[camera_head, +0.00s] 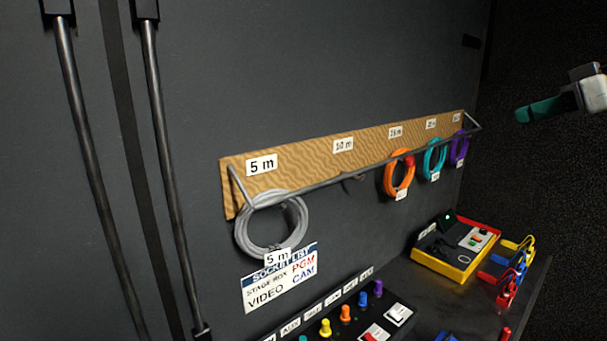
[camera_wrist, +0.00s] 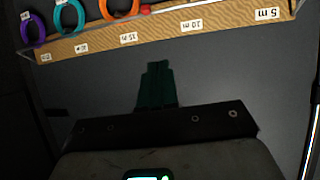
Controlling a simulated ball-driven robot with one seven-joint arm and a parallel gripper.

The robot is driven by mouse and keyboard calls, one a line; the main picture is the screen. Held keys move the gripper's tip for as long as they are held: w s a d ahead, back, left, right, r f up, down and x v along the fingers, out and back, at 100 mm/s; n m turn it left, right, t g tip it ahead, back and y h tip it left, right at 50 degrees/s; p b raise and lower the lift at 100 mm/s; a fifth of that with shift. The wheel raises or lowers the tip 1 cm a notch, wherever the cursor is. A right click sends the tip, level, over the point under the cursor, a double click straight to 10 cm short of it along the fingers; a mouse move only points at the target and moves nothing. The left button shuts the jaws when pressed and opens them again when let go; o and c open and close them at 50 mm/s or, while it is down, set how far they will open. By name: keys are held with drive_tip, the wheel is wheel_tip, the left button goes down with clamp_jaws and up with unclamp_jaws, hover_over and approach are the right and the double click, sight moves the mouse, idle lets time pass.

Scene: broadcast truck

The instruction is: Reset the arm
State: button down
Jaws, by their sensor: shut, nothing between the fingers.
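My gripper (camera_head: 535,110) is at the upper right in the head view, a white body with teal fingers pointing left. It is raised in front of the dark wall, apart from the cable rack. In the wrist view my gripper's dark teal fingers (camera_wrist: 157,70) are together at the centre, with nothing between them.
A wooden cable rack (camera_head: 300,154) on the wall holds grey (camera_head: 243,240), orange (camera_head: 388,181), teal (camera_head: 427,167) and purple (camera_head: 456,156) coils. A "SOCKET LIST" sign (camera_head: 280,278) hangs below. A yellow-edged box (camera_head: 440,268) and a panel with coloured plugs (camera_head: 390,303) stand below right.

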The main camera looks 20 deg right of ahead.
drive_tip(key=w+a+f+m, duration=0.1)
drive_tip(key=w+a+f, duration=0.15)
drive_tip(key=f, duration=0.45)
drive_tip(key=w+a+f+y, duration=0.1)
drive_tip(key=w+a+f, duration=0.1)
drive_tip(key=a+f, duration=0.3)
drive_tip(key=w+a+f+m, duration=0.1)
drive_tip(key=w+a+f, duration=0.1)
drive_tip(key=f, duration=0.6)
drive_tip(key=s+a+f+m+g, duration=0.1)
drive_tip(key=a+f, duration=0.5)
drive_tip(key=f, duration=0.2)
drive_tip(key=s+a+f+g, duration=0.2)
drive_tip(key=a+f, duration=0.3)
drive_tip(key=f, duration=0.4)
drive_tip(key=s+a+f+g+h, duration=0.2)
drive_tip(key=s+a+f, duration=0.3)
drive_tip(key=s+f, duration=0.4)
drive_tip(key=s+a+f+g+h, duration=0.15)
drive_tip(key=s+a+f, duration=0.25)
drive_tip(key=s+f, duration=0.45)
drive_tip(key=s+d+f+g+b, duration=0.1)
drive_tip(key=s+f+g+b, duration=0.4)
drive_tip(key=s+f+b, duration=0.5)
drive_tip(key=s+f, duration=0.3)
drive_tip(key=f, duration=0.2)
drive_tip(key=shift+d, duration=0.1)
